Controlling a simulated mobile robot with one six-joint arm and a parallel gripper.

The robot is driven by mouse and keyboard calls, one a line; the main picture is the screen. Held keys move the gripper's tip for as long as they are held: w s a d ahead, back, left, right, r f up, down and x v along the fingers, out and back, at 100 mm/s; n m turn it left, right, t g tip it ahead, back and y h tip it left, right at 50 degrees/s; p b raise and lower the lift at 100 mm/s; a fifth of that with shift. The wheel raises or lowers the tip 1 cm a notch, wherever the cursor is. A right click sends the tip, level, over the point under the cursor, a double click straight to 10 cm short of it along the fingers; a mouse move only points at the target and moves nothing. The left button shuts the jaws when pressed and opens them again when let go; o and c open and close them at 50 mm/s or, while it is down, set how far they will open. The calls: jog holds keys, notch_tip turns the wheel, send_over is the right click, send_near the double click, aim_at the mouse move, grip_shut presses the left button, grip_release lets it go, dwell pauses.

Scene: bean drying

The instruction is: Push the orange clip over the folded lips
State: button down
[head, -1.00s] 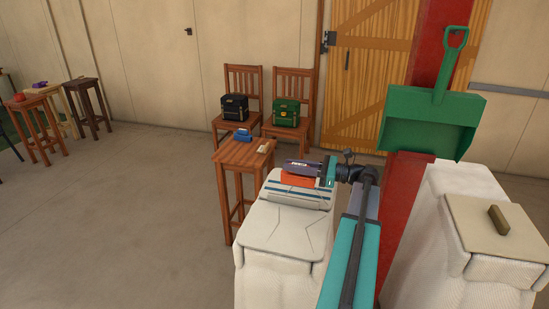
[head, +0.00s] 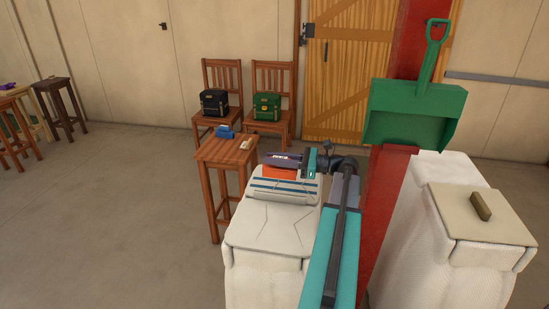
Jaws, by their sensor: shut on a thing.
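The orange clip (head: 279,173) is at the far top end of the near white sack (head: 270,233), over or against its folded lips (head: 285,189), which carry blue stripes. My gripper (head: 285,162) comes in from the right and is shut on the clip. The dark gripper body covers the clip's upper side, and only an orange strip shows below it. I cannot tell how far the clip sits over the lips.
A wooden stool (head: 228,151) beyond the sack bears a blue object (head: 226,132) and a small pale one.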

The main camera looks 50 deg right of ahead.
aim_at(275, 175)
jog(key=shift+f+b, duration=0.8)
jog(key=shift+f, duration=2.55)
jog(key=shift+p, duration=1.05)
jog(key=shift+s+f+b, duration=0.1)
jog(key=shift+f+b, duration=0.5)
jog(key=shift+f, duration=1.6)
dwell(1.4)
